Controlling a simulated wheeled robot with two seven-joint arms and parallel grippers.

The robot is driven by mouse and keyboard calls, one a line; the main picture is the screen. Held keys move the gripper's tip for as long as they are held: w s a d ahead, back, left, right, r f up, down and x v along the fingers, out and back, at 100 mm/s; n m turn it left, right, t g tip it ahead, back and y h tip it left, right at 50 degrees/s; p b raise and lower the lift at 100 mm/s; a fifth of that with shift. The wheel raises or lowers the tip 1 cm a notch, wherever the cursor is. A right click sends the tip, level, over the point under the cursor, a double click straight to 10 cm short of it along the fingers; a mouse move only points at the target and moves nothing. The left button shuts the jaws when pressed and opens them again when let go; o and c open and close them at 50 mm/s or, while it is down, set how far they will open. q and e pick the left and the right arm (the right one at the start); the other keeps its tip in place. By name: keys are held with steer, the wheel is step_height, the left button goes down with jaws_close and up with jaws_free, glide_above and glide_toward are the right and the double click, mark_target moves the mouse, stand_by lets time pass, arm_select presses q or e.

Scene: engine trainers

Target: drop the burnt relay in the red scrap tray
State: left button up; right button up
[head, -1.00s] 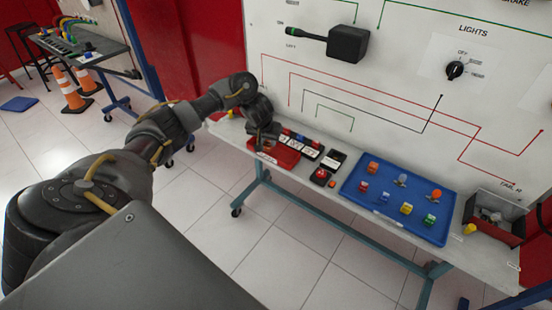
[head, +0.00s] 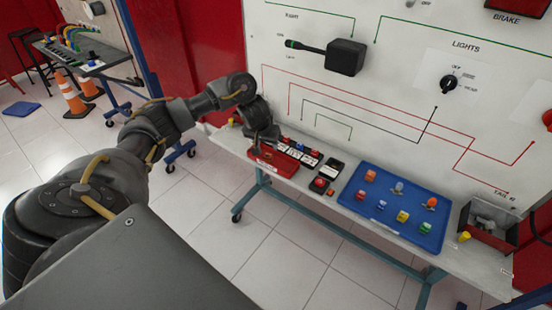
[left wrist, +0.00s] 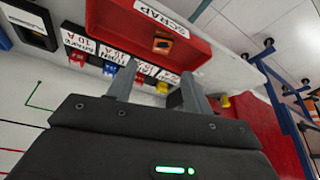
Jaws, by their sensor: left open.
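The red scrap tray (head: 284,169) sits near the left end of the bench, and its SCRAP label faces my left wrist camera. In the left wrist view the tray (left wrist: 108,20) holds a small orange-brown block with a dark face (left wrist: 163,44), which looks like the burnt relay. It lies loose on the tray floor, apart from the fingers. My left gripper (left wrist: 158,82) is open and empty, its two fingers spread beside the tray. In the head view the left gripper (head: 261,146) is over the tray and hides part of it. My right gripper is not in view.
A blue tray (head: 350,205) with several coloured parts lies to the right. Between the trays are labelled fuse holders (head: 310,155) and a red button box (head: 319,184). A grey bin (head: 490,222) stands at the right end. The upright white board (head: 400,95) closes off the back.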

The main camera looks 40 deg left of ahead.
arm_select(q)
steer(key=p+v, duration=0.2)
steer(key=v, duration=0.4)
steer(key=shift+p, duration=0.3)
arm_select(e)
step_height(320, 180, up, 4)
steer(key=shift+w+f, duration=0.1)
